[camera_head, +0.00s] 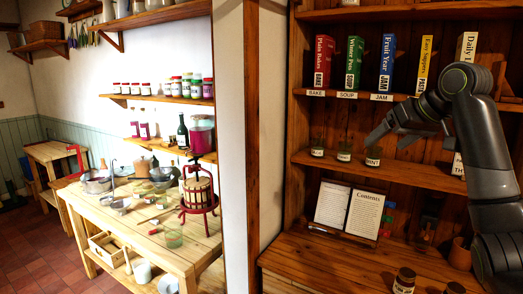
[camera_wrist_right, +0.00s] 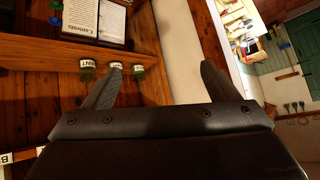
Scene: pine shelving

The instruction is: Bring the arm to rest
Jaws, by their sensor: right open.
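My right arm (camera_head: 484,160) comes in from the right in the head view, bent in front of the pine shelving (camera_head: 420,177). My right gripper (camera_head: 388,141) points left, in front of the shelf with small labelled jars. In the right wrist view the gripper (camera_wrist_right: 160,70) has its two fingers spread wide, with nothing between them. My left gripper is not in view.
Upright books, including a blue one (camera_head: 386,62), stand on the shelf above. An open book (camera_head: 347,210) rests on the counter (camera_head: 340,262), with dark jars (camera_head: 404,281) at its front. At left, a wooden table (camera_head: 150,243) holds bowls and a red press (camera_head: 198,193).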

